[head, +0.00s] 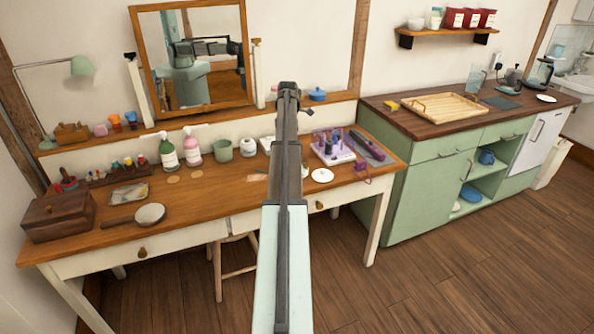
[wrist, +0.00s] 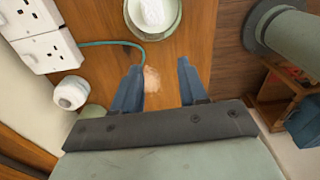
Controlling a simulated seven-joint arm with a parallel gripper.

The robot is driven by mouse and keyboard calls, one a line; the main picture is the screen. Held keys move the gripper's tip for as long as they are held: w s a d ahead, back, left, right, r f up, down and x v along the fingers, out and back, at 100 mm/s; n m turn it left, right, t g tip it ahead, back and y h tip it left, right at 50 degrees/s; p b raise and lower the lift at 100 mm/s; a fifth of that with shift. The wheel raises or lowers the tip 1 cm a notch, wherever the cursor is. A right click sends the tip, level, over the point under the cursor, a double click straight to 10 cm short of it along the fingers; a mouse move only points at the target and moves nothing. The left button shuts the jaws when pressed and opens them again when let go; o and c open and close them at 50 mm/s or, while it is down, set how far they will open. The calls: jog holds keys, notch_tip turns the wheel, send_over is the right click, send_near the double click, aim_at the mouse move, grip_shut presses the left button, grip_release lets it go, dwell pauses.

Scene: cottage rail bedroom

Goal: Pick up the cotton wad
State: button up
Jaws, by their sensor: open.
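The dish also shows on the wooden dressing table in the head view (head: 322,176), to the right of my arm; the wad is too small to make out there. My gripper (wrist: 160,88) is open and empty, its two blue fingers apart above the table. In the wrist view the dish lies ahead of the fingertips. In the head view my arm hides the gripper.
A pale patch (wrist: 151,79) lies between the fingers in the wrist view. A white jar (wrist: 71,93) and wall sockets (wrist: 45,50) are at left. A purple organiser (head: 332,148) stands behind the dish.

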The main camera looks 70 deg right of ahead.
jog(key=s+d+r, duration=0.1)
jog(key=s+d, duration=0.1)
jog(key=d, duration=0.1)
jog(key=f, duration=0.7)
jog(key=shift+s+f, duration=0.2)
jog(key=shift+f, duration=0.1)
jog(key=shift+s+d+f, duration=0.15)
jog(key=shift+f, duration=2.6)
jog(key=c, duration=0.7)
jog(key=shift+o, duration=0.2)
jog(key=shift+r, duration=0.15)
notch_tip(320, 180, up, 10)
